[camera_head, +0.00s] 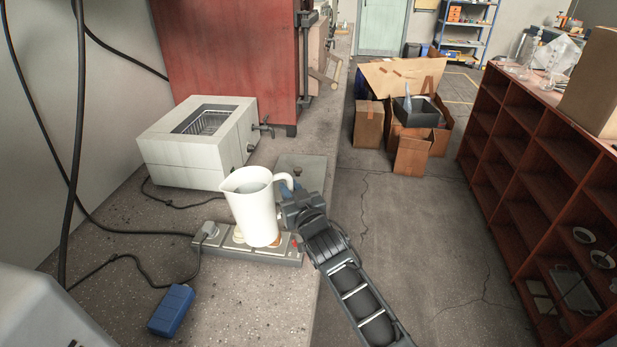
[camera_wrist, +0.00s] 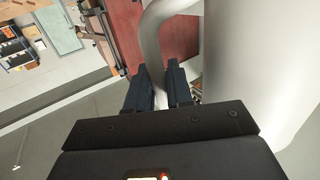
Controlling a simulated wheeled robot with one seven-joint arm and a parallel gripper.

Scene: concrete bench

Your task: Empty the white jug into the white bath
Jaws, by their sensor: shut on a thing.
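The white jug (camera_head: 254,212) is upright or nearly so, in front of the power strip on the bench in the head view. Its handle is on the right. My gripper (camera_head: 290,191) is shut on that handle; in the wrist view the two dark fingers (camera_wrist: 160,88) close around the handle, with the jug's body (camera_wrist: 262,65) to the right. Whether the jug touches the strip or hangs above it, I cannot tell. The jug's contents are not clear. The white bath (camera_head: 160,146) stands behind and left of the jug, with a rectangular opening on top and a tap on its right side.
The power strip (camera_head: 262,254) lies on the concrete bench (camera_head: 245,312), partly hidden by the jug. A blue box (camera_head: 171,310) lies in front. A flat grey plate (camera_head: 303,171) lies right of the bath. A red cabinet (camera_head: 231,62) stands behind. Cables run at the left.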

